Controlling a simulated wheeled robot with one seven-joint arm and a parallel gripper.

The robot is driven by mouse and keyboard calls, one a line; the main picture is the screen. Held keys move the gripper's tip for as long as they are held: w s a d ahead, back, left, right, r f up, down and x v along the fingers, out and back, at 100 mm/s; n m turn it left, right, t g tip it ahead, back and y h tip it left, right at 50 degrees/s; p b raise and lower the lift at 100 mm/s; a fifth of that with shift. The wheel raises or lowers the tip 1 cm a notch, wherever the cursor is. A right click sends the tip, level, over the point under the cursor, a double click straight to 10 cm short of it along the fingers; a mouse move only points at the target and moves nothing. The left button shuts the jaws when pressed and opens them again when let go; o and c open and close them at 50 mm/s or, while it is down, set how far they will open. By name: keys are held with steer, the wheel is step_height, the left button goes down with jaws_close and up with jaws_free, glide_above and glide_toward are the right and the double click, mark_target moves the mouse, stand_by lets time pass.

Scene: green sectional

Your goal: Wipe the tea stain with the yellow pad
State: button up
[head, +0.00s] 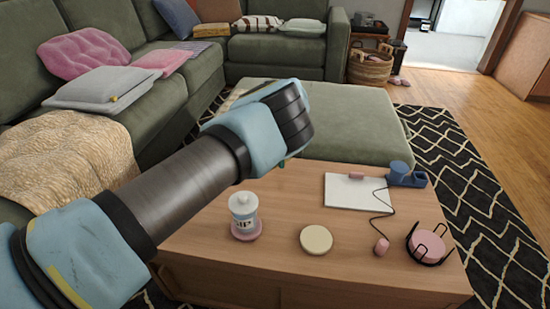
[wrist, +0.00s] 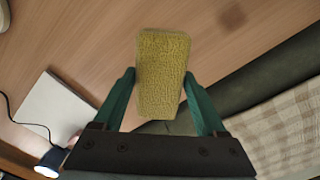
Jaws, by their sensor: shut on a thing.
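The yellow pad (wrist: 163,55) is between the two green fingers of my gripper (wrist: 159,76) in the wrist view. The fingers press on its sides and its far end sticks out past the tips. A darker brown patch, which looks like the tea stain (wrist: 233,15), shows on the wooden table (wrist: 100,35) beyond the pad, up and to the right. I cannot tell whether the pad touches the table. In the head view my arm hides the pad, the stain and most of the gripper.
A green ottoman (head: 350,120) adjoins behind.

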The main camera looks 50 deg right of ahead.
steer(key=shift+r, duration=0.4)
steer(key=shift+r+p, duration=1.25)
steer(key=shift+r, duration=0.15)
